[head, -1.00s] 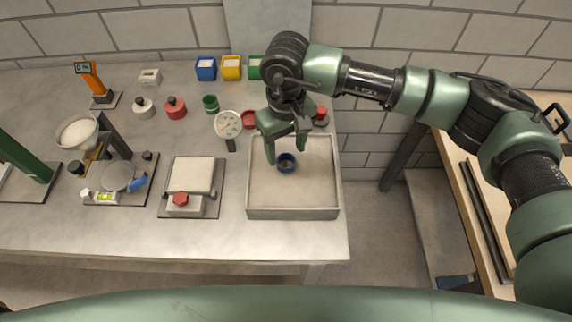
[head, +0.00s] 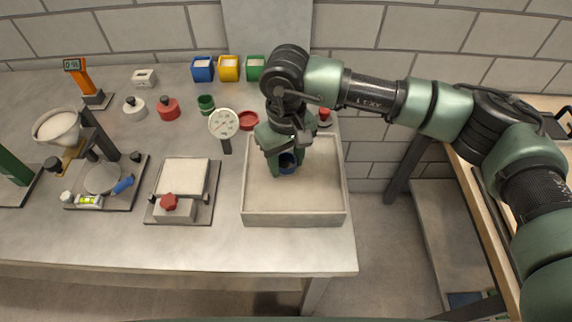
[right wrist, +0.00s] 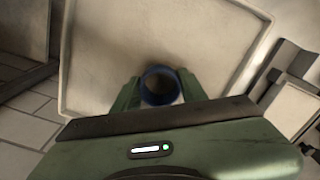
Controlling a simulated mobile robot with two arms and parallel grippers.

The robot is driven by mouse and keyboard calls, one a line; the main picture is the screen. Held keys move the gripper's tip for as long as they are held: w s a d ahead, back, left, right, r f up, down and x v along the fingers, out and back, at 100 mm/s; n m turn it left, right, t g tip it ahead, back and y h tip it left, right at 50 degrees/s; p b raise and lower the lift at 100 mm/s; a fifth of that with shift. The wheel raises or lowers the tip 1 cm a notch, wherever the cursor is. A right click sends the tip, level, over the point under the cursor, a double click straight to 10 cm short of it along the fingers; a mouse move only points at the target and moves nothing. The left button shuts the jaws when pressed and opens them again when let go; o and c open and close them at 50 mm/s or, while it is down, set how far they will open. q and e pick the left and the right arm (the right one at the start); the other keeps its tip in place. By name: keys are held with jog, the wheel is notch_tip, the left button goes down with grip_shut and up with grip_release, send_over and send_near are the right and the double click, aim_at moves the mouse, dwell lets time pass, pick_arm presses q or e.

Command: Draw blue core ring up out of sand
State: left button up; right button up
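The blue core ring (head: 288,161) is at the sandbed (head: 295,218), a pale shallow tray of sand at the right end of the bench. My right gripper (head: 286,163) points down over the tray, with its green fingers on either side of the ring. In the right wrist view the ring (right wrist: 159,84) sits between the two fingertips, which appear to touch its outer wall. Its open top faces the camera. Whether its lower edge is still in the sand cannot be told. My left gripper is not in view.
A dial gauge (head: 223,124) and a red dish (head: 248,121) stand close to the tray's back left. A red-topped knob (head: 324,117) is behind it. A plate with a red knob (head: 169,201) lies to the left. Blue, yellow and green bins line the wall.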

jog(key=shift+r, duration=0.15)
dwell(0.4)
jog(key=shift+r+p, duration=0.8)
jog(key=shift+r, duration=2.55)
jog(key=shift+c, duration=0.5)
